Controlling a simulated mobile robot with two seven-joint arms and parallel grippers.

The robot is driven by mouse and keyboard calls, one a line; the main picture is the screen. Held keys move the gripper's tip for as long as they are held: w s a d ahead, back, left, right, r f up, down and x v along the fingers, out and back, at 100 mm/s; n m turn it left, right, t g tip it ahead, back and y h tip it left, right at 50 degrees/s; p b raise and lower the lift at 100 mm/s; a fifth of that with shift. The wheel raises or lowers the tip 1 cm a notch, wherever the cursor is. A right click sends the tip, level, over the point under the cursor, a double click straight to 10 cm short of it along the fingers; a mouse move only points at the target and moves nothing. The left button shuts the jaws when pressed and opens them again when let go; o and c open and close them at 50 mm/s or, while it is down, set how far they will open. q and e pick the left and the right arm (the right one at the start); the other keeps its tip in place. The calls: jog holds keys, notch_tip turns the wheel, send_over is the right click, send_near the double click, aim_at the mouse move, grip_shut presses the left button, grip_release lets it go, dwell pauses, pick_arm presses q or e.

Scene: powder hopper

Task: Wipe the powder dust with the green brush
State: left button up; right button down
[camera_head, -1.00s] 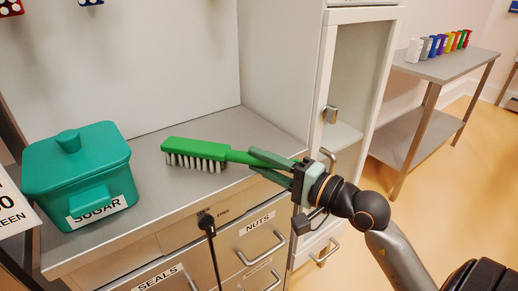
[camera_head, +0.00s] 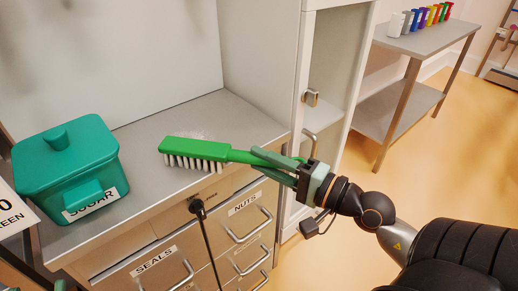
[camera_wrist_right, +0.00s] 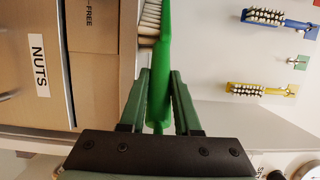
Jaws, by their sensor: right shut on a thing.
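The green brush (camera_head: 205,151) has white bristles facing down toward the front part of the grey countertop (camera_head: 150,203). I cannot tell whether the bristles touch it. My right gripper (camera_head: 285,166) is shut on the brush's handle. In the right wrist view, the brush (camera_wrist_right: 161,75) runs up between both fingers (camera_wrist_right: 160,100). A faint whitish speckled patch of powder dust (camera_head: 196,134) lies on the countertop just behind the brush head, partly hidden by it. Small greenish shapes at the bottom left edge may belong to my left gripper; too little shows to be sure.
A teal sugar box (camera_head: 68,165) stands left of the brush. Labelled drawers (camera_head: 240,222) with handles are below the counter. A tall cabinet (camera_head: 325,75) borders the counter's right end. A side table (camera_head: 425,40) with several coloured containers is farther right. Brushes (camera_wrist_right: 258,90) hang on the wall.

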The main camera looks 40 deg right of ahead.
jog(key=shift+d+f+b, duration=0.25)
jog(key=shift+b, duration=0.1)
jog(key=shift+d+r+b, duration=0.1)
jog(key=shift+d+b, duration=0.25)
jog(key=shift+d, duration=0.1)
jog(key=shift+w+r, duration=0.15)
jog(key=shift+w, duration=0.05)
jog(key=shift+w+a+p, duration=0.1)
jog(key=shift+w+p, duration=0.95)
jog(key=shift+w, duration=2.3)
